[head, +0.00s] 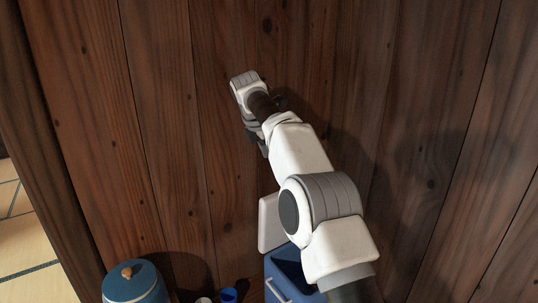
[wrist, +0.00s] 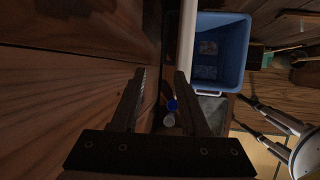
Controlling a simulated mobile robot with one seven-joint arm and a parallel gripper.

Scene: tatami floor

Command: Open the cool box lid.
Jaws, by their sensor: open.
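The cool box is blue with a white handle; its body (head: 282,289) shows at the bottom of the head view, partly hidden by my arm. Its white lid (head: 270,222) stands upright at the left of the box. In the wrist view the cool box (wrist: 232,25) is open to view from above, with pale patches inside that I cannot make out. The lid (wrist: 187,45) shows there edge-on along the box's left side. My gripper (wrist: 160,72) is open and empty, its right fingertip close to the lid's lower end in the picture; I cannot tell if they touch. In the head view my gripper (head: 263,148) is above the lid, near the wall.
A plank wall (head: 170,130) rises close behind. A blue canister with a knob (head: 135,284), a white cup (head: 203,300) and a blue cup (head: 228,294) stand left of the box. Tatami floor (head: 25,235) shows at far left.

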